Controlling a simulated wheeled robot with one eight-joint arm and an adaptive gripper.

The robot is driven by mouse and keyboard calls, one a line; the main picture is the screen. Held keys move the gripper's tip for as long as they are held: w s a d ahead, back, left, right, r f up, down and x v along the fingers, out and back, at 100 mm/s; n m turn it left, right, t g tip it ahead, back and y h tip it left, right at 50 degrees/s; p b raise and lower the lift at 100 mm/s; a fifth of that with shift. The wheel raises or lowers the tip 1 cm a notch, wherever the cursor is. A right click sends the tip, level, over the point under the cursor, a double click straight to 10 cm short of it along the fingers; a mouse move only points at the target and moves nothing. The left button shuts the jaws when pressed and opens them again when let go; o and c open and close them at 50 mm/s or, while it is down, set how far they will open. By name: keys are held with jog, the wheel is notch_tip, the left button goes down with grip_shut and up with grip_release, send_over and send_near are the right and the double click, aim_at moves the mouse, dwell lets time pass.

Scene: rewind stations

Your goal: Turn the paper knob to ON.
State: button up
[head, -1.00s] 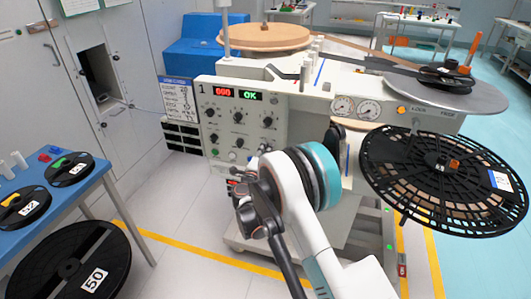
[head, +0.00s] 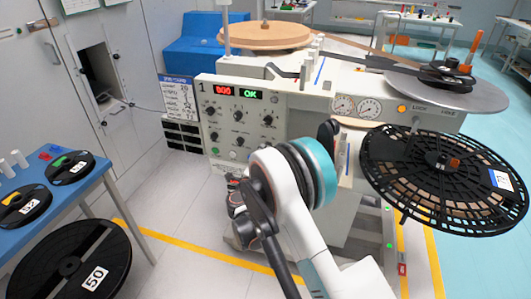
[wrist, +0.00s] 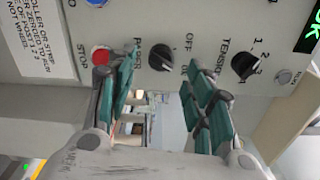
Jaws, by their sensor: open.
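The paper knob (wrist: 162,57) is a black round knob on the light panel in the wrist view, beside the lettering PAPER and OFF. Which way its pointer faces is hard to tell. My gripper (wrist: 163,85) is open, with one green-padded finger on each side of the knob's position in the picture. Nothing is held. I cannot tell whether the fingers touch the panel. In the head view the control panel (head: 222,113) shows a red display and a green OK display; my own arm hides its lower part.
In the wrist view a red STOP button (wrist: 100,55) lies close left of the knob, and a black TENSION knob (wrist: 245,65) lies to the right. In the head view a large black reel (head: 400,165) stands right of my arm; a blue table (head: 75,195) stands left.

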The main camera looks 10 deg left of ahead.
jog(key=s, duration=0.8)
jog(key=shift+a, duration=0.25)
jog(key=shift+w, duration=0.1)
